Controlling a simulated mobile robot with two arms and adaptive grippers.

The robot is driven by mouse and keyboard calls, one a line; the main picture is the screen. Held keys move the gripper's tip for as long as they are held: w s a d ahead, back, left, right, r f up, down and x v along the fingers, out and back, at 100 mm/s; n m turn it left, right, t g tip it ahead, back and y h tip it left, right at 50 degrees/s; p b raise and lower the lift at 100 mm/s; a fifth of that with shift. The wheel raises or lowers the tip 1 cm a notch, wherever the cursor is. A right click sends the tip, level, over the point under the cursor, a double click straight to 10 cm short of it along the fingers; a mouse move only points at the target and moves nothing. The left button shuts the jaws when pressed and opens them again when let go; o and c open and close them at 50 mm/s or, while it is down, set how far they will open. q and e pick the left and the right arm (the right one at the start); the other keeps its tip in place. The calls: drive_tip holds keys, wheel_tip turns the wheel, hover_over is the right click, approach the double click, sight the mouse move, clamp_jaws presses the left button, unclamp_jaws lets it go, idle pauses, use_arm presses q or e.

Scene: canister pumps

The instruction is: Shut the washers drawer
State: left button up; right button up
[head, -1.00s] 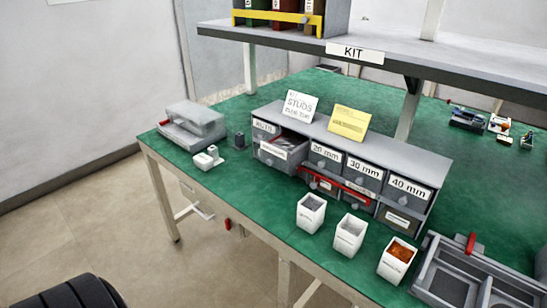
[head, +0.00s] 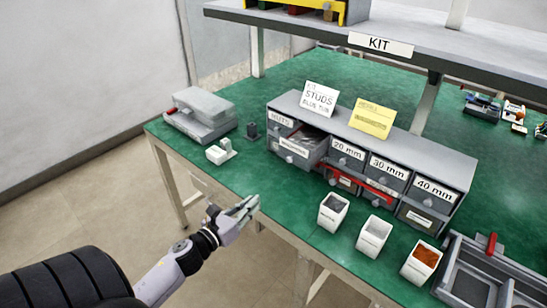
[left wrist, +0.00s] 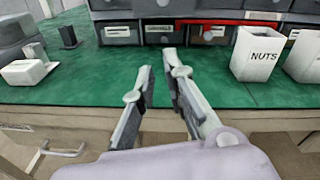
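The washers drawer (head: 292,149) is in the left part of the grey drawer cabinet, in the head view. It sticks out past the other drawer fronts, and its inside shows from above. Its front label is small and hard to read. My left gripper (head: 254,203) is over the front edge of the green bench, in front of the drawer and apart from it. In the left wrist view its two fingers (left wrist: 158,70) are spread with nothing between them. The lower row of drawer fronts lies beyond the tips. My right gripper is not in view.
White bins (head: 333,211) stand right of my gripper, in front of the cabinet; one is labelled NUTS (left wrist: 262,54). A red bar (head: 362,184) runs across the lower drawers. A small white block (head: 219,153) and a grey box (head: 200,113) are at left. Bare bench lies before the drawer.

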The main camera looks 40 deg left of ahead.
sight(290, 162)
use_arm(q)
drive_tip(key=r+m, duration=0.2)
drive_tip(key=r, duration=0.1)
drive_tip(key=w+r+m+h, duration=0.1)
drive_tip(key=r, duration=0.1)
drive_tip(key=shift+w+d+t, duration=0.1)
drive_tip(key=shift+d+t, duration=0.15)
drive_tip(key=shift+t, duration=0.15)
clamp_jaws()
drive_tip(key=w+p, duration=0.1)
drive_tip(key=w, duration=0.3)
drive_tip(key=w+p, duration=0.1)
drive_tip(key=w, duration=0.3)
drive_tip(key=w+d+p, duration=0.1)
drive_tip(key=w, duration=0.3)
drive_tip(key=shift+p, duration=0.3)
drive_tip(key=shift+w+f, duration=0.2)
drive_tip(key=shift+w, duration=0.35)
